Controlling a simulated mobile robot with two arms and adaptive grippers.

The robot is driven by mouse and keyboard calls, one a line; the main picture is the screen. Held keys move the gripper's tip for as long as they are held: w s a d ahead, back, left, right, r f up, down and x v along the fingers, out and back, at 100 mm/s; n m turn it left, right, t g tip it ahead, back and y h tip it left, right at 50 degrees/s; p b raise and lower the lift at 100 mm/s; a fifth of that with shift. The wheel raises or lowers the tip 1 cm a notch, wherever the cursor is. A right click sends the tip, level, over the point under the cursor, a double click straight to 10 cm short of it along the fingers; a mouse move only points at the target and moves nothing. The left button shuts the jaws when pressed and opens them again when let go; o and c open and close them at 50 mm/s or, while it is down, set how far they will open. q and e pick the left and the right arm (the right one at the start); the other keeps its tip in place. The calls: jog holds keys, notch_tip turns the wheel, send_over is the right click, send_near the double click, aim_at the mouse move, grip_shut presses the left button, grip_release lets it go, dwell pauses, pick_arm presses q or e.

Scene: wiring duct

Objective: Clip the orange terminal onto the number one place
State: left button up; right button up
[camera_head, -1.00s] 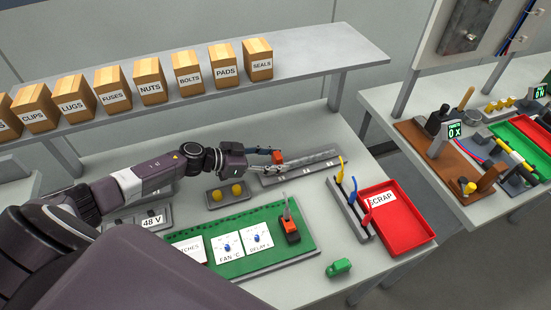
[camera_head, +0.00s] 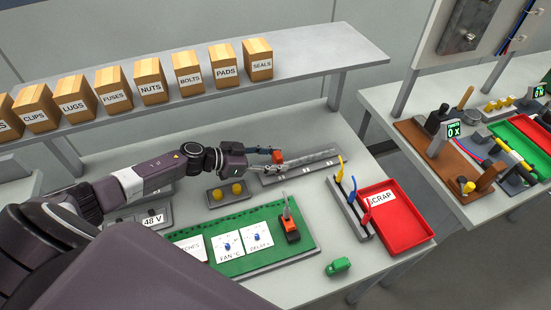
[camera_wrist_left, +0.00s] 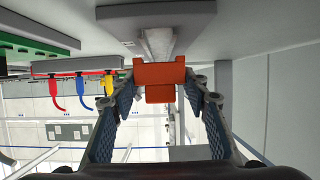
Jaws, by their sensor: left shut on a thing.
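My left gripper (camera_head: 281,161) is shut on the orange terminal (camera_head: 277,156) at the left end of the metal rail (camera_head: 316,159). In the left wrist view the orange terminal (camera_wrist_left: 160,75) sits between the two fingertips, with the pale rail (camera_wrist_left: 158,43) just beyond it. I cannot tell whether the terminal touches the rail. Small white marks lie along the front of the rail's grey base; their numbers are too small to read. My right gripper is not in view.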

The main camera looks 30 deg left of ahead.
pick_arm(q)
jog(key=shift+s+f+b, duration=0.1)
jog(key=shift+f+b, duration=0.3)
jog(key=shift+f, duration=0.55)
dwell(0.7)
jog(key=o, duration=1)
jog(key=v, duration=1)
jog(key=shift+s+a, duration=0.15)
jog(key=shift+s, duration=0.05)
jog(key=shift+s+a+r, duration=0.35)
jog(key=shift+s+a, duration=0.05)
jog(key=shift+s, duration=0.05)
